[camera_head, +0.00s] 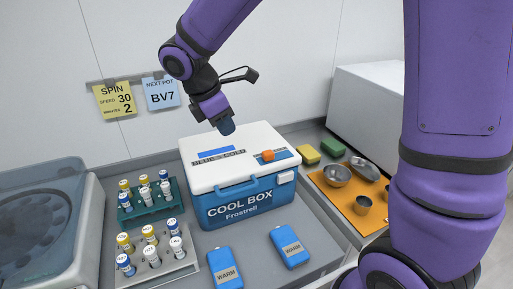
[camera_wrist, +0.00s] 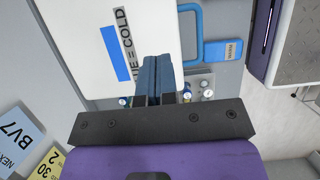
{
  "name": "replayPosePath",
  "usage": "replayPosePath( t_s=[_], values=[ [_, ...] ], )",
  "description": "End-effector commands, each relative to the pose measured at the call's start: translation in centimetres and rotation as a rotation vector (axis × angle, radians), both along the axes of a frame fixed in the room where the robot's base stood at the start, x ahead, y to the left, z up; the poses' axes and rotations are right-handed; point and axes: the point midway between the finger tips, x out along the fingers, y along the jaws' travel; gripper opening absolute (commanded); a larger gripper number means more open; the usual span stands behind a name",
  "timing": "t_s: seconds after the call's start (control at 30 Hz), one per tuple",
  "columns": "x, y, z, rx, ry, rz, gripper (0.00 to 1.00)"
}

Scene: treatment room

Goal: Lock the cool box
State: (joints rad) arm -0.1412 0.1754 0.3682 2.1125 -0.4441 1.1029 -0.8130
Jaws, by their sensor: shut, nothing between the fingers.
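The cool box (camera_head: 240,205) has a blue body and a white lid (camera_head: 212,176) that looks closed. An orange knob (camera_head: 267,155) sits beside a dark strip on the right part of the lid. A small white piece (camera_head: 286,177) is on the front near the right corner. My gripper (camera_head: 227,127) is shut and empty, above the back of the lid and apart from the knob. In the wrist view its shut fingers (camera_wrist: 153,80) hang over the lid's edge region, with the lid (camera_wrist: 75,30) and its blue stripe (camera_wrist: 115,54) beyond. The knob is not seen there.
Two blue packs, left (camera_head: 225,268) and right (camera_head: 289,246), lie in front of the box. Racks of vials (camera_head: 150,205) stand left, beside a centrifuge (camera_head: 45,215). An orange mat (camera_head: 335,192) with metal bowls is at right. Yellow (camera_head: 307,153) and green (camera_head: 333,147) blocks lie behind it.

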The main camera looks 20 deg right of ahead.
Motion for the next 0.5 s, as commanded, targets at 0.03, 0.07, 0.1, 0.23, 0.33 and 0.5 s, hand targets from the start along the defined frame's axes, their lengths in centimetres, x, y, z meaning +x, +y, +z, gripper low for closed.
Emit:
replayPosePath(
  t_s=[0.03,0.07,0.1,0.23,0.33,0.5],
  values=[
    [0.0,0.0,0.0,0.000,0.000,-0.001,0.00],
    [0.0,0.0,0.0,0.000,0.000,-0.001,0.00],
    [0.0,0.0,0.0,0.000,0.000,-0.001,0.00],
    [0.0,-0.2,-0.3,0.000,0.000,-0.002,0.00],
    [0.0,-0.5,-1.2,-0.001,0.003,-0.003,0.00],
    [-0.1,-1.6,-3.8,-0.001,0.004,-0.005,0.00]
  ],
)
